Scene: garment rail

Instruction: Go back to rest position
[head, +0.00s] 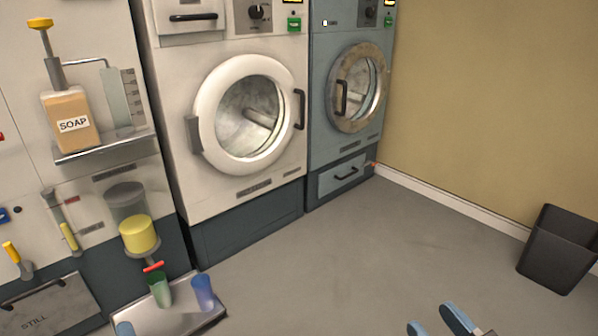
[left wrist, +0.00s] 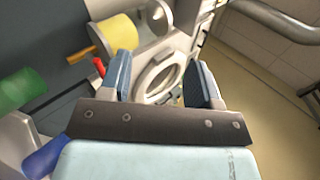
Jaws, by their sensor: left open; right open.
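My left gripper (left wrist: 160,82) is open in the left wrist view, its two blue fingers apart with nothing between them. In the head view only a light-blue tip, probably its finger (head: 122,328), shows at the bottom left edge by the metal tray. My right gripper (head: 436,322) is at the bottom edge of the head view, right of centre. Its blue fingers are apart and empty over the grey floor; the rest of it is cut off.
A tray (head: 180,318) holds a green cup (head: 160,290) and a blue cup (head: 203,292) below a yellow cylinder (head: 139,234). A soap bottle (head: 70,120) stands on a shelf. Two front-loading machines stand behind. A dark bin (head: 558,250) is at right. The middle floor is clear.

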